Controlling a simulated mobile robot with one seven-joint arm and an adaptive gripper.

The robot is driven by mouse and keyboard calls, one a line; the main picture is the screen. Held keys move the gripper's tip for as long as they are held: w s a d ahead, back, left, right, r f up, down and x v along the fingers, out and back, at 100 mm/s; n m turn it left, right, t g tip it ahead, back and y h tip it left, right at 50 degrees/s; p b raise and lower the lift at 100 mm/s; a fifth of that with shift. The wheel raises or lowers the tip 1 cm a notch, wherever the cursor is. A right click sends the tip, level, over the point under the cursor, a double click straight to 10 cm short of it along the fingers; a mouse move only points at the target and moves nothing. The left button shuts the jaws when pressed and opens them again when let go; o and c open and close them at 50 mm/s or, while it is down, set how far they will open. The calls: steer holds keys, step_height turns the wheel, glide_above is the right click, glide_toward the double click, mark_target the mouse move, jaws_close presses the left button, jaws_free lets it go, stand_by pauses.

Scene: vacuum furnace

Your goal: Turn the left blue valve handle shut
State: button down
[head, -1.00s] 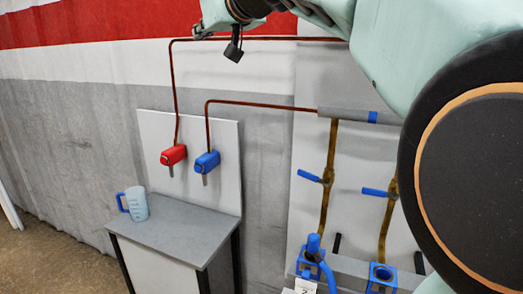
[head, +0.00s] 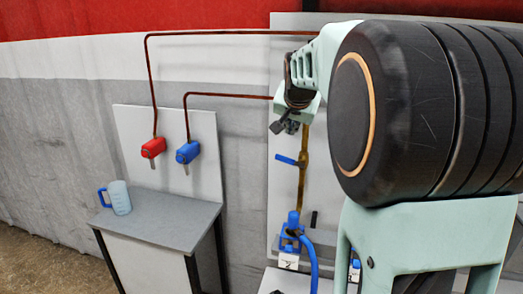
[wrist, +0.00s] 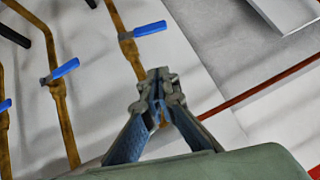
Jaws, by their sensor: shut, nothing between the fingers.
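The left blue valve handle (head: 290,160) sticks out to the left, nearly level, from a brown vertical pipe (head: 303,180). In the wrist view it is the rightmost blue handle (wrist: 142,30), lying across its pipe. My gripper (head: 278,127) is just above the handle in the head view. In the wrist view my gripper (wrist: 161,75) has its fingertips together and empty, in front of the pipe and apart from the handle. The head view does not show the other valve handles, which lie behind my arm.
Two more blue handles (wrist: 60,70) (wrist: 4,105) sit on neighbouring pipes. A blue fitting with a hose (head: 293,225) is below.

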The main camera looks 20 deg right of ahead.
steer(key=p, duration=0.2)
glide_toward(281, 156)
steer(key=w+d+f, duration=0.3)
steer(key=w, duration=0.2)
steer(key=shift+s+d+f, duration=0.1)
steer(key=shift+f, duration=0.45)
steer(key=f+b, duration=0.1)
steer(key=a+b, duration=0.1)
steer(key=b, duration=0.1)
steer(key=shift+w+a+f, duration=0.1)
steer(key=shift+w+f, duration=0.25)
steer(key=shift+f, duration=0.05)
steer(key=shift+r, duration=0.3)
